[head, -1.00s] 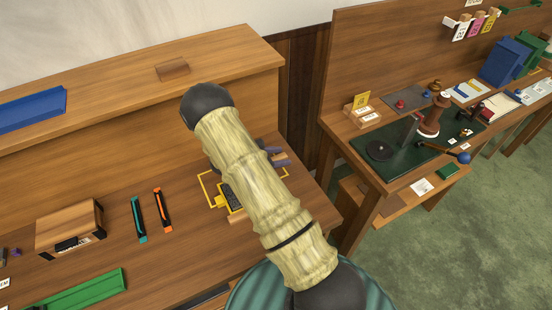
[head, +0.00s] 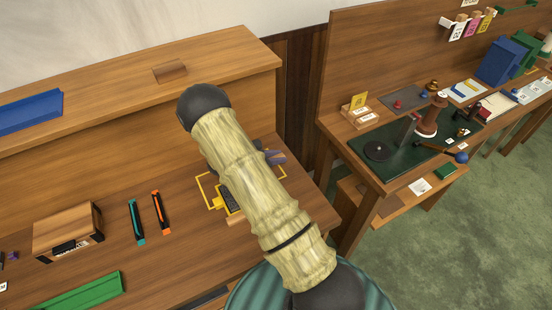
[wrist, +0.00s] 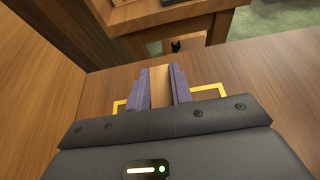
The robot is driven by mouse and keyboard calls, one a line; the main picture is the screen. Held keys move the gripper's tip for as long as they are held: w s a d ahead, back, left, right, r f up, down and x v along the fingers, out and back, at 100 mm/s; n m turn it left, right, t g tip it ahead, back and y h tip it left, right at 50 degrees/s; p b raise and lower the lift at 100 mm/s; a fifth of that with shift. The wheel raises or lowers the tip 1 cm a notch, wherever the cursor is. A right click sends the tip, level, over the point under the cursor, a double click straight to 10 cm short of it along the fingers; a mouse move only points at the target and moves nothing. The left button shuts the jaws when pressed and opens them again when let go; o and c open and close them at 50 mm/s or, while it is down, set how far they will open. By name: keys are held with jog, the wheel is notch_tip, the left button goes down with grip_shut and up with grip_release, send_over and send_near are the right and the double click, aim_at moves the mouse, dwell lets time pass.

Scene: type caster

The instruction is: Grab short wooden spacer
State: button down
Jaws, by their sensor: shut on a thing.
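The short wooden spacer (wrist: 160,88) is a pale wooden block between the two purple fingers of my gripper (wrist: 160,84) in the wrist view. The fingers press on it from both sides, so my gripper is shut on it. It is low over the workbench; whether it touches the surface I cannot tell. In the head view my arm hides most of the gripper, and only a purple fingertip (head: 275,157) shows past it. The spacer is not clearly visible there.
A yellow outline (head: 207,203) on the workbench surrounds this area, with a small light wooden piece (head: 236,221) beside my arm. To the left are orange (head: 160,212) and teal (head: 137,222) tools, a wooden box (head: 68,232) and a green tray (head: 85,298). Another bench stands right.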

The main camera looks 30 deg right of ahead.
notch_tip(320, 180, up, 10)
jog(key=b, duration=0.1)
jog(key=shift+f+b, duration=0.15)
jog(key=shift+b, duration=0.25)
jog(key=shift+f, duration=0.1)
dwell(0.4)
